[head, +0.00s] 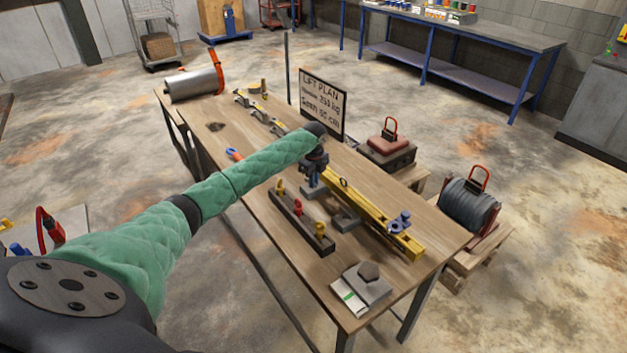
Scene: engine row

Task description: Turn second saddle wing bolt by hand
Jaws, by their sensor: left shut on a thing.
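A yellow beam (370,210) lies along the right part of the wooden workbench. A blue wing bolt (400,223) stands on a saddle at the beam's near right end. My left gripper (314,177) reaches down at the beam's far end, well apart from that bolt. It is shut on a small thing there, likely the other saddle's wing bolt. The dark gripper body and my green-sleeved arm hide most of it, so its turn angle cannot be seen. A grey block (313,191) shows just below the gripper. My right gripper is not in view.
A dark rack (296,228) with yellow and red pieces stands left of the beam. A grey block with a card (360,288) lies at the near end. A lift plan sign (322,103) stands behind my gripper. A grey cylinder (193,84) lies at the far end.

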